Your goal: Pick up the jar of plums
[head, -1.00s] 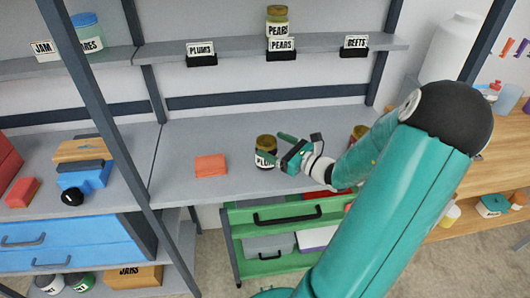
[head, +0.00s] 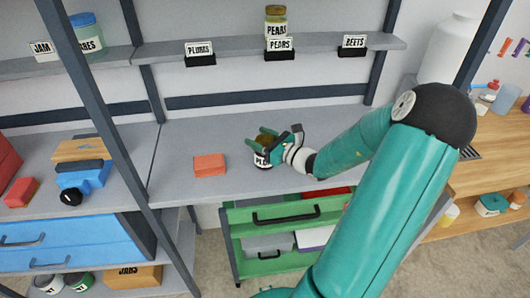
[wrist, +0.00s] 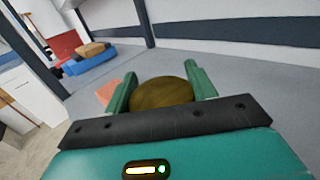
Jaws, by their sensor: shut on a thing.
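The jar of plums (head: 262,161) stands on the grey middle shelf, with a brownish-gold lid and a white label partly reading "PL". My gripper (head: 267,137) is around the jar from above and the right, shut on it. In the wrist view the lid (wrist: 162,94) sits between the two green fingers of my gripper (wrist: 161,85). Most of the jar's body is hidden there. I cannot tell any gap between jar and shelf. A "PLUMS" sign (head: 199,48) is on the upper shelf, with bare shelf behind it.
An orange-red block (head: 209,165) lies left of the jar. A jar of pears (head: 276,20) stands on the upper shelf (head: 330,45). Dark uprights (head: 100,110) frame the left side. A green drawer cart (head: 232,225) is below. The middle shelf (head: 190,135) has free room.

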